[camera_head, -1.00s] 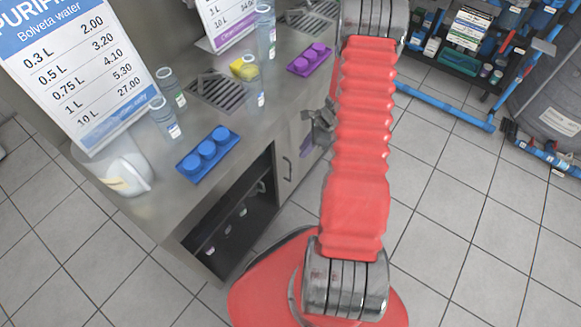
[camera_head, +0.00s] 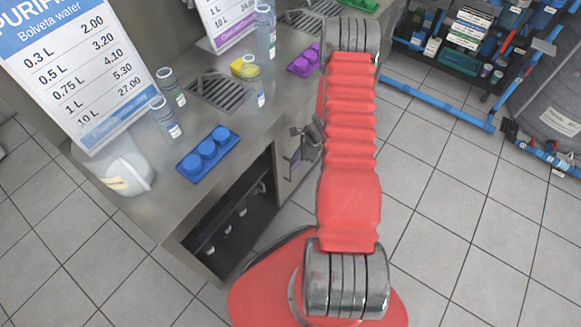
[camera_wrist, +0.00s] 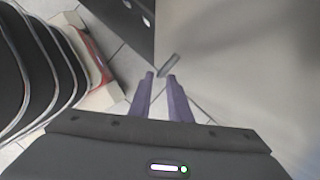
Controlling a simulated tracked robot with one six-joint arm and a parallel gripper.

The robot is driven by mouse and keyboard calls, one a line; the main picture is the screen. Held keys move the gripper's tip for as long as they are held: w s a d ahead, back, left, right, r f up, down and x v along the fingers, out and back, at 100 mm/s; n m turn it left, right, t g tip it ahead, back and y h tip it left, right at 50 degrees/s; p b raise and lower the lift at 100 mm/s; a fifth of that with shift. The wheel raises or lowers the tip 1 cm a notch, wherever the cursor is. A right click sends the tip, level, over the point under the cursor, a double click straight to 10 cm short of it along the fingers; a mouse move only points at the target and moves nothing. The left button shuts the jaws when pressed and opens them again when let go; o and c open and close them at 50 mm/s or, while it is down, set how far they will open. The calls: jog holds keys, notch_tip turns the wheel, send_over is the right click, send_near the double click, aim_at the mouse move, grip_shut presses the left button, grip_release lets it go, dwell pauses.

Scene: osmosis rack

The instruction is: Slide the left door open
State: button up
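The counter's lower cabinet has a dark opening (camera_head: 225,225) at its left, with the shelf inside showing. A grey door panel (camera_head: 283,190) stands right of the opening, partly hidden by my gripper and arm. In the wrist view the pale door panel (camera_wrist: 235,75) fills the right side, and a small grey handle (camera_wrist: 168,66) shows just beyond my fingertips. My gripper (camera_wrist: 160,76) has two purple fingers, apart with an empty gap between them. In the head view my gripper (camera_head: 294,164) is in front of the door, overlapping the handle area; contact cannot be told.
The counter top carries a blue capped holder (camera_head: 207,155), a purple one (camera_head: 304,62), clear bottles (camera_head: 165,117), a white jug (camera_head: 125,172) and price signs (camera_head: 75,60). Blue-framed shelving (camera_head: 440,103) stands at the back right. Tiled floor (camera_head: 470,230) is free at right.

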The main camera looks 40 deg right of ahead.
jog(key=x, duration=0.5)
jog(key=shift+r, duration=0.1)
jog(key=shift+c, duration=0.4)
grip_shut()
